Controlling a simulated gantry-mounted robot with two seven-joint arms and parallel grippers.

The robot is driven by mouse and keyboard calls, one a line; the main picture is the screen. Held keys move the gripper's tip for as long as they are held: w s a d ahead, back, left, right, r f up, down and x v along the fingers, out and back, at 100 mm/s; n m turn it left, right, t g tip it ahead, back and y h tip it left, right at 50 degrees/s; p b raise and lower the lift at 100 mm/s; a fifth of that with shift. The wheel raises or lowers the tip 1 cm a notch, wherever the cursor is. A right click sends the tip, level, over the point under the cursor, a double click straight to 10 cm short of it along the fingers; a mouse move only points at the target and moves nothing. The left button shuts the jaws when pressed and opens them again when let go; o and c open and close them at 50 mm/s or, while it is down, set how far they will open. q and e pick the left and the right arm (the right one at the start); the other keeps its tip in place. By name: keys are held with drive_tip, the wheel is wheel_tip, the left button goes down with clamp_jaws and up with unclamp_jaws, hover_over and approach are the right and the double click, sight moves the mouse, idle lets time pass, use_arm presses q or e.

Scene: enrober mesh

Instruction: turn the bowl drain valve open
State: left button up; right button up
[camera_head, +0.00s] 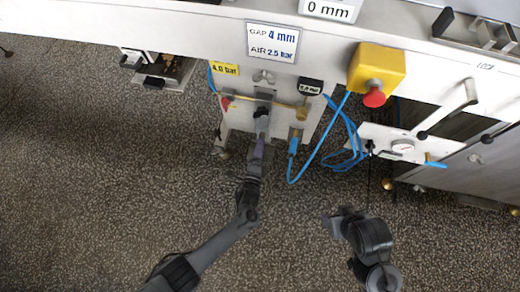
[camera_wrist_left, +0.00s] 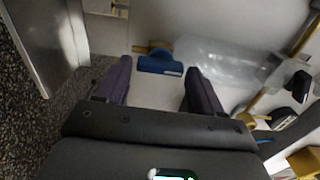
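In the left wrist view a short blue valve handle (camera_wrist_left: 160,65) sits on a brass fitting at the end of a clear bowl (camera_wrist_left: 225,60). I take this handle for the bowl drain valve. My left gripper (camera_wrist_left: 159,72) is open, one dark finger on each side of the handle with gaps showing, so it is not gripped. In the head view my left gripper (camera_head: 262,105) reaches up to the white panel below the brass pipe and hides the handle. My right gripper (camera_head: 343,220) hangs low over the floor, apart from the panel; its opening is unclear.
A red handle (camera_head: 226,103) is left of my left gripper. Blue hoses (camera_head: 335,130) loop to its right. The speckled floor (camera_head: 100,180) is clear.

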use_arm(q)
drive_tip(key=shift+o, duration=0.9)
drive_tip(key=shift+s, duration=0.15)
drive_tip(key=p+v, duration=0.4)
drive_tip(key=v, duration=0.6)
drive_tip(key=shift+s+p, duration=0.3)
drive_tip(key=shift+p, duration=0.1)
drive_tip(key=shift+a, duration=0.1)
